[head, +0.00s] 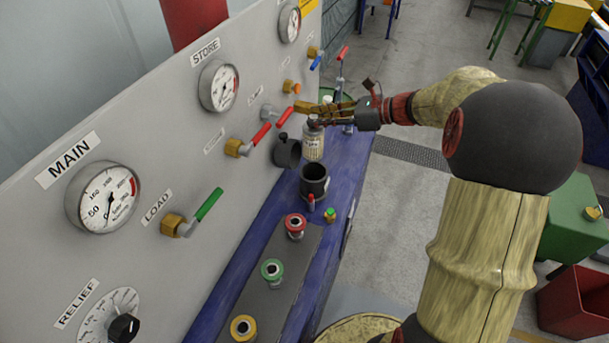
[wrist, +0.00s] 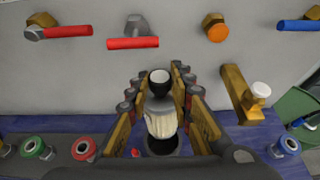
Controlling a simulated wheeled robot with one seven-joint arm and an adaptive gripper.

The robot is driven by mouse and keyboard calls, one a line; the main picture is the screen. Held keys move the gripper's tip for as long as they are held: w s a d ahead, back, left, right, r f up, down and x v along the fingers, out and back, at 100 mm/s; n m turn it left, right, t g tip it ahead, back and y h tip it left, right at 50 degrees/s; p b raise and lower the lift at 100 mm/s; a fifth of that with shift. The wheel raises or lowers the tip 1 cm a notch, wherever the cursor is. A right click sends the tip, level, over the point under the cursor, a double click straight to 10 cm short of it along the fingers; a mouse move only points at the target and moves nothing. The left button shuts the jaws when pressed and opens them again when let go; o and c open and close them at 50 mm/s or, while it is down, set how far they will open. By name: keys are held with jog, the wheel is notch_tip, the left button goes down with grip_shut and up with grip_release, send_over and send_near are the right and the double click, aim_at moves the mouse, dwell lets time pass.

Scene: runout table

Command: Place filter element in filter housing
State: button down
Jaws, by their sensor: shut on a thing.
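The filter element (head: 313,145) is a cream cylinder with a label and a grey top, hanging upright. My gripper (head: 308,109) is shut on its top end. In the wrist view the element (wrist: 161,122) sits between the fingers (wrist: 160,78). The filter housing (head: 315,183) is a dark open cup on the blue bench, nearer the head camera. In the wrist view its dark opening (wrist: 152,149) shows just below the element's lower end. The element appears clear of the cup; I cannot tell whether it is exactly over the opening. The housing's inside is mostly hidden.
A dark round cap (head: 287,152) is at the panel left of the housing. The grey panel carries gauges and red-handled valves (head: 262,134) close by. Red (head: 296,224), green (head: 272,270) and yellow (head: 243,327) ringed fittings stand along the bench.

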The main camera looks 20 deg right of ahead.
notch_tip(320, 180, down, 17)
jog(key=b, duration=0.3)
jog(key=shift+r, duration=0.15)
jog(key=shift+s+d, duration=0.1)
jog(key=shift+f+b, duration=0.25)
jog(key=shift+b, duration=0.25)
jog(key=c, duration=1.6)
grip_release()
jog(key=shift+r, duration=0.15)
